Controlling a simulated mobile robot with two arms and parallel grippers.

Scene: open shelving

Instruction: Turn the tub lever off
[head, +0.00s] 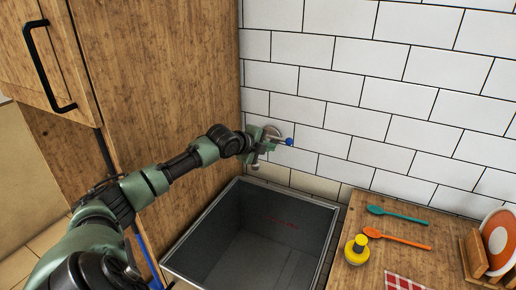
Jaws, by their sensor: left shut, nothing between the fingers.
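The tub lever (289,142) is on the tiled wall above the tub and ends in a small blue knob pointing right. A round metal plate behind it is partly hidden by my left gripper. My left gripper (272,146) is shut and empty, at the wall fitting just left of the blue knob. I cannot tell whether it touches the lever. The dark square tub (325,222) is below, empty. My right gripper is not in view.
A wooden cabinet (165,75) with a black handle stands close to the left of my arm.

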